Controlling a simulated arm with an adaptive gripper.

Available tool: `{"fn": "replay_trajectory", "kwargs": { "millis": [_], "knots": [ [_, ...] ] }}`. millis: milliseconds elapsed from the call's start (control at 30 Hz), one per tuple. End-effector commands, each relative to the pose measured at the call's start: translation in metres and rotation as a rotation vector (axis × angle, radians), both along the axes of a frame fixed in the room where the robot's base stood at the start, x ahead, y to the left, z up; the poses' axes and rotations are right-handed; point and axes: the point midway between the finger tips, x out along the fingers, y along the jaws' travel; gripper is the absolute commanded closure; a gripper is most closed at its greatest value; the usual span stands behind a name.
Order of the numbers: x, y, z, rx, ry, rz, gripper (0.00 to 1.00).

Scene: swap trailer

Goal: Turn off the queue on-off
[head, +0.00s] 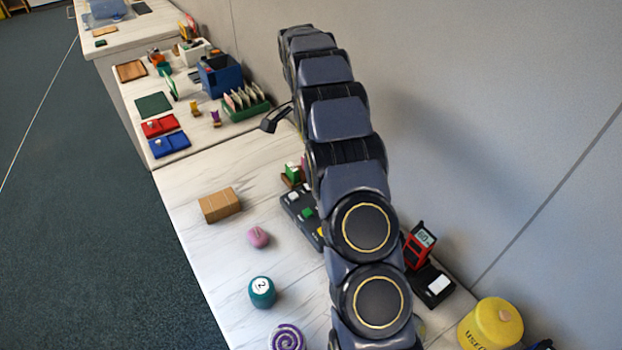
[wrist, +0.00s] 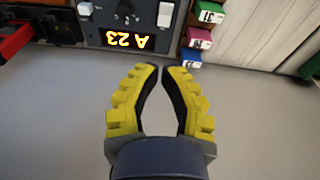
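The queue unit is a dark panel (wrist: 112,14) with a lit orange display (wrist: 128,40) reading "A 23", upside down in the wrist view. A white switch-like piece (wrist: 165,14) sits at its right end, with a round knob (wrist: 124,9) to its left. I cannot tell which control is the on-off. My gripper (wrist: 161,67) has yellow fingers with black pads; the tips nearly meet, with nothing between them. In the picture the tips lie just below the panel, apparently apart from it. In the head view my arm hides the gripper and part of the dark panel (head: 291,207).
Green (wrist: 207,12), magenta (wrist: 199,38) and blue (wrist: 190,58) numbered blocks stand close right of the panel. A red device (head: 416,248) stands near the wall, and a yellow canister (head: 490,325) at the front right. A cardboard box (head: 220,206) and teal jar (head: 262,292) are on the counter.

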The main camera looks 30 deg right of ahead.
Motion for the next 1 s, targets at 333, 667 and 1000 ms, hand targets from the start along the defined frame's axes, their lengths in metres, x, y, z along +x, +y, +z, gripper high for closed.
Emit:
{"fn": "replay_trajectory", "kwargs": {
  "millis": [333, 667, 1000],
  "knots": [
    [0.005, -0.008, -0.007, -0.005, -0.011, -0.037, 1.0],
    [0.003, -0.01, -0.022, -0.002, -0.005, -0.036, 1.0],
    [0.003, -0.019, -0.092, -0.001, -0.004, -0.036, 1.0]
  ]
}}
